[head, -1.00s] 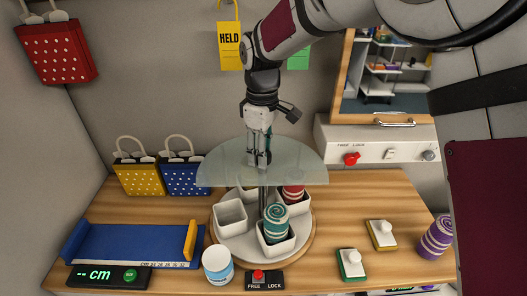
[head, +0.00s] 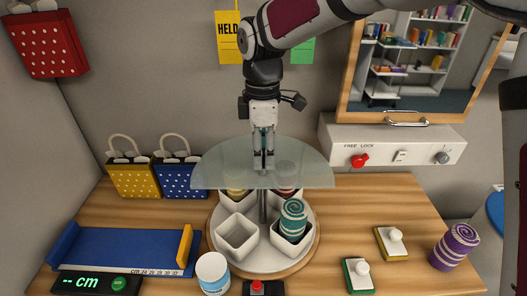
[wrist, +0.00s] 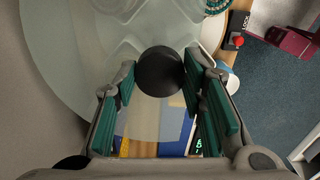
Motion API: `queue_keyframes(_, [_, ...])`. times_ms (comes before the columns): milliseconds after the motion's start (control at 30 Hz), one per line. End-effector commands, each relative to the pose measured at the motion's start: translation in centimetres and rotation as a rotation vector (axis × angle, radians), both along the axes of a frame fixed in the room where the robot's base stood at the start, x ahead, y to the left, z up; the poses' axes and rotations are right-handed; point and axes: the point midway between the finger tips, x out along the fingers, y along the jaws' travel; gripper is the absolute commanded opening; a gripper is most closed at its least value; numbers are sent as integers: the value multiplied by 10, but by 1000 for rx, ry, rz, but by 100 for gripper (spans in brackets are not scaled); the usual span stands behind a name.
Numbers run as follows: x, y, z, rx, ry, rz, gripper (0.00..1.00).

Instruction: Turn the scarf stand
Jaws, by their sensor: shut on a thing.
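A teal rolled scarf (head: 293,220) stands in the front right cup. The front left cup (head: 238,238) is empty. A red scarf and a yellow one show partly through the glass in the back cups. My gripper (head: 264,166) points down at the disc's middle. In the wrist view, its teal-padded fingers (wrist: 164,82) are shut on the stand's black knob (wrist: 158,68).
A blue measuring tray (head: 120,248) lies left; yellow (head: 133,180) and blue bags stand behind. Green and yellow handled blocks (head: 392,242) and a purple scarf (head: 456,246) are right.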

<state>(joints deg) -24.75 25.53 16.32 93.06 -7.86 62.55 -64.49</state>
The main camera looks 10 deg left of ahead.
Motion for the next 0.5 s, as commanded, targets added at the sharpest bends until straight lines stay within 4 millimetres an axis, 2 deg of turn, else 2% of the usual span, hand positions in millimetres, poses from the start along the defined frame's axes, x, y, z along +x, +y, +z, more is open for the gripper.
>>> queue_keyframes(500, [1,0,0,3,-1,257,0])
